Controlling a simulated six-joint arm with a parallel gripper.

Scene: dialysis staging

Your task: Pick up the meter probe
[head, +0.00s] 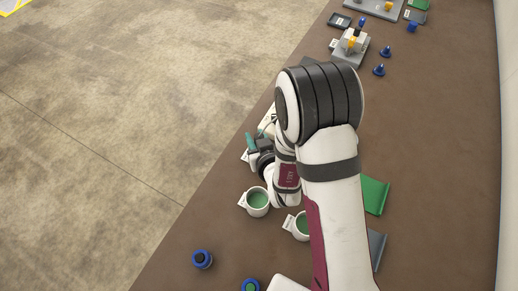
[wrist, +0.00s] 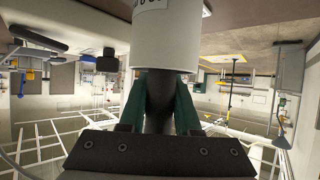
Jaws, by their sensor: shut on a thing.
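My gripper (wrist: 160,100) has green fingers, closed from both sides on a dark, narrow part. I take this part to be the meter probe (wrist: 158,118). A wide white cylinder (wrist: 167,38) with a printed label stands right beyond the fingertips in the wrist view; whether it is one piece with the dark part I cannot tell. In the head view my gripper (head: 252,143) is at the table's left edge, partly hidden by my arm. The held thing cannot be made out clearly there.
Two white cups with green contents, one nearer the edge (head: 257,201) and one beside my arm (head: 302,226), stand close by. Blue-rimmed round items (head: 202,259) are at the front. A green pad (head: 375,194) lies right of my arm.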

